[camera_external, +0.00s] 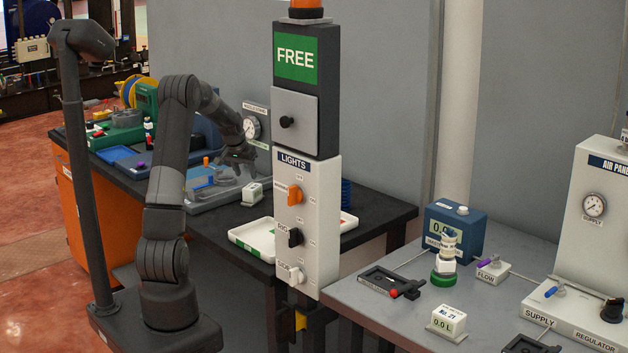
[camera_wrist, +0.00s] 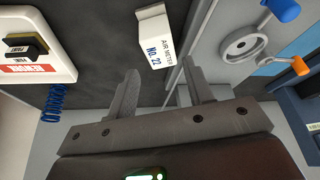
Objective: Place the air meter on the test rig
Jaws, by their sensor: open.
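A white air meter (camera_wrist: 157,42), labelled "AIR METER No. 22", sits on the dark bench in the wrist view, just beyond my fingertips. The small white box (camera_external: 252,194) on the black bench in the external view appears to be the same meter. My gripper (camera_wrist: 160,88) is open and empty, with the meter ahead of the gap between its fingers, apart from it. In the external view my gripper (camera_external: 240,158) hangs above the meter. A grey fixture (camera_external: 205,197) with blue and orange handles stands beside the meter; it may be the test rig.
A white tray (camera_external: 248,240) lies near the bench's front edge, partly hidden by the lights post (camera_external: 308,220). A gauge (camera_external: 252,127) stands behind the fixture. The right table holds another meter, "No. 21" (camera_external: 447,321), a blue box (camera_external: 466,229) and an air panel (camera_external: 600,240).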

